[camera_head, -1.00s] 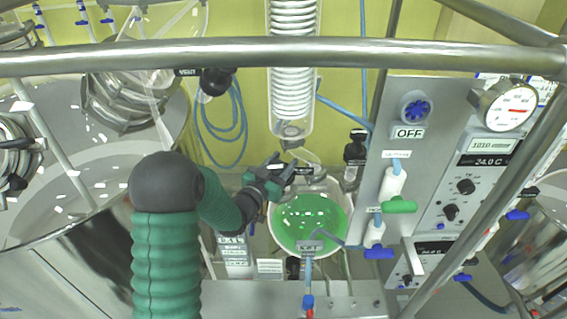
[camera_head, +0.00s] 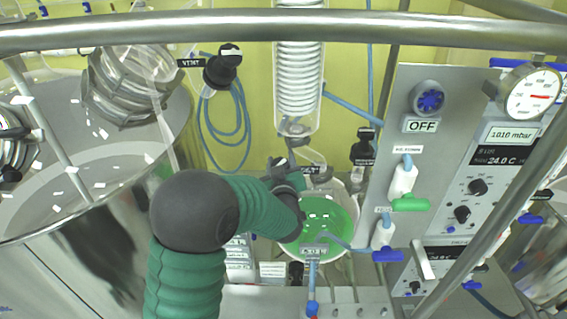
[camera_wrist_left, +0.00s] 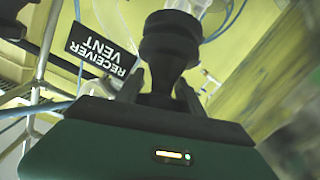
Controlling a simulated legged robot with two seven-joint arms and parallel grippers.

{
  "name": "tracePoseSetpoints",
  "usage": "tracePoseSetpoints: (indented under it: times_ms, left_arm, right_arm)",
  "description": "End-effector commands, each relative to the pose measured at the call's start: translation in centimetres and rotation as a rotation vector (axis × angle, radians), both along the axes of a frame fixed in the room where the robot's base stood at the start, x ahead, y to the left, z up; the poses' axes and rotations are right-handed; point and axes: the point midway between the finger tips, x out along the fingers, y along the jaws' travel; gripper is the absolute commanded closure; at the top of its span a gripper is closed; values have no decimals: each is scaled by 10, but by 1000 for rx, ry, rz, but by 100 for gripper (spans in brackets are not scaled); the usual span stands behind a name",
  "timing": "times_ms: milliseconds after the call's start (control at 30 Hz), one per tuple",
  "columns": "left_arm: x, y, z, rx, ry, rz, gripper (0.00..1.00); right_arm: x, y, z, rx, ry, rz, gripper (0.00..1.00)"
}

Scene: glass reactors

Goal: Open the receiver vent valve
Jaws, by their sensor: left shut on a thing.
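The receiver vent valve's black knob (camera_wrist_left: 170,45) stands upright in the left wrist view, with a black RECEIVER VENT label (camera_wrist_left: 101,48) beside it. My left gripper (camera_wrist_left: 160,92) is shut on the knob's narrower lower part, one finger on each side. In the head view my left gripper (camera_head: 281,168) is at the rim of the receiver vessel (camera_head: 354,200), below the glass condenser. There my wrist hides most of the knob, and the valve's inner position cannot be told. My right gripper is not in view.
A coiled glass condenser (camera_head: 298,75) hangs just above my gripper. Another black knob (camera_head: 363,150) stands to its right, and a VENT knob (camera_head: 222,68) to the upper left. The control panel (camera_head: 415,180) stands at right. A metal rail (camera_head: 300,28) crosses the top.

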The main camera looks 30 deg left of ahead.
Motion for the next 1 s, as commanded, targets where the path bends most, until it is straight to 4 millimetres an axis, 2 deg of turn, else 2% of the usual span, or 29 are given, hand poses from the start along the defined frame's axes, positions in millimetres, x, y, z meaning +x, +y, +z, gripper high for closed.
tracePoseSetpoints:
  times_ms: [367, 1000]
  left_arm:
    - [-5, 3, -1, -202, -8, 292, 96]
    - [-18, 8, -7, -539, -40, 801, 96]
  right_arm:
    - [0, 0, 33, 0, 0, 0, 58]
    - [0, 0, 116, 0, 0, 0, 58]
